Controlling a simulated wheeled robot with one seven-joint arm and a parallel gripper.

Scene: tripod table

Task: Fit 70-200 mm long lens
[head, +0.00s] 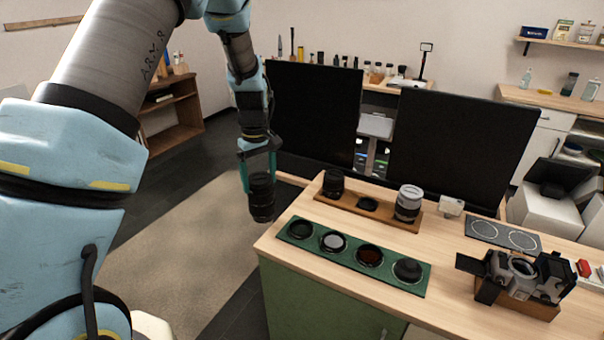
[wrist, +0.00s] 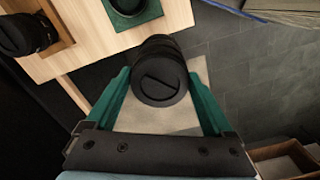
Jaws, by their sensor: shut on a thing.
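My gripper (head: 258,168) is shut on a black lens (head: 261,200), held upright in the air just off the table's left end. In the wrist view the black lens (wrist: 160,75) sits between the green fingers, its dark round end with a slot-like mark facing the camera. A pale grey-white lens (head: 408,203) stands at the right end of a wooden rack (head: 385,216). Another black lens (head: 333,183) stands at its left end, with a dark round seat (head: 367,204) between. The camera body (head: 523,268) rests on a wooden stand at right, an open round mount showing.
A green tray (head: 320,257) with several round filters or caps lies at the table's front. A dark mat with two rings (head: 502,236) lies behind the camera. Two black monitors (head: 445,140) stand behind the table (head: 450,235). A small white block (head: 451,206) sits beside the rack.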

